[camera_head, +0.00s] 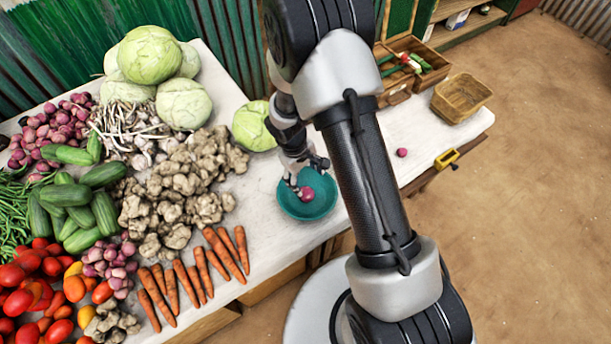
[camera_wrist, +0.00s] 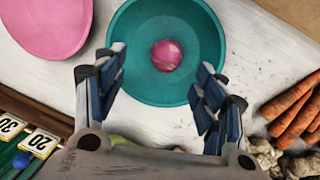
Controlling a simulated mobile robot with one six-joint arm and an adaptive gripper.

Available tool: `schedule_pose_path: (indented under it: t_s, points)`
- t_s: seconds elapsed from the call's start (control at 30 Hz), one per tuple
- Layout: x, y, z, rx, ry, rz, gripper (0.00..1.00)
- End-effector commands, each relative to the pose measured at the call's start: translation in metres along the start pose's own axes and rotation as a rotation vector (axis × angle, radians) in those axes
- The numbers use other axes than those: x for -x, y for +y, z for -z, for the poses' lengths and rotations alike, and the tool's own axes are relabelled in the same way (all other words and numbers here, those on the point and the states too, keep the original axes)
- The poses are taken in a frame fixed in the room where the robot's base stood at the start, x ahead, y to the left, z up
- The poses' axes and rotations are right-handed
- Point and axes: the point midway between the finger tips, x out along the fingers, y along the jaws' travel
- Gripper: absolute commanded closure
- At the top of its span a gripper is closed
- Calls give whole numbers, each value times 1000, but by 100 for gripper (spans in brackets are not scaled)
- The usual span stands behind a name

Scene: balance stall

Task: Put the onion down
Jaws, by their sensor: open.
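A pink-red onion (camera_head: 307,194) lies in a teal bowl (camera_head: 287,206) on the white table. In the wrist view the onion (camera_wrist: 167,56) rests near the middle of the bowl (camera_wrist: 133,86). My gripper (camera_head: 304,177) is over the bowl. Its fingers (camera_wrist: 161,68) are spread apart on either side of the onion, with clear gaps and nothing between them touching it. The exact height of the fingertips above the bowl is hard to tell. A second small onion (camera_head: 402,152) lies alone on the right part of the table.
Carrots (camera_head: 190,281), ginger (camera_head: 175,195) and a cabbage (camera_head: 253,126) lie left of the bowl. A pink dish (camera_wrist: 45,22) and price cards (camera_wrist: 38,142) show in the wrist view. A basket (camera_head: 461,98) and wooden crate (camera_head: 428,64) stand at the table's right.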

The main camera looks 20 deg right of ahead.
Motion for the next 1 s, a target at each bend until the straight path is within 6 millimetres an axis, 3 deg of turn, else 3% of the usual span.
schedule_pose_path:
  t_s: [0.3,0.43,0.57,0.67,0.8,1.0]
  points:
    - [0,0,0,-1,0,0,36]
    - [18,6,1,-21,16,-7,36]
    - [70,18,-5,-78,54,-23,36]
    - [122,27,-17,-139,94,-34,36]
    - [187,32,-45,-222,149,-39,36]
    - [261,24,-96,-333,236,-29,36]
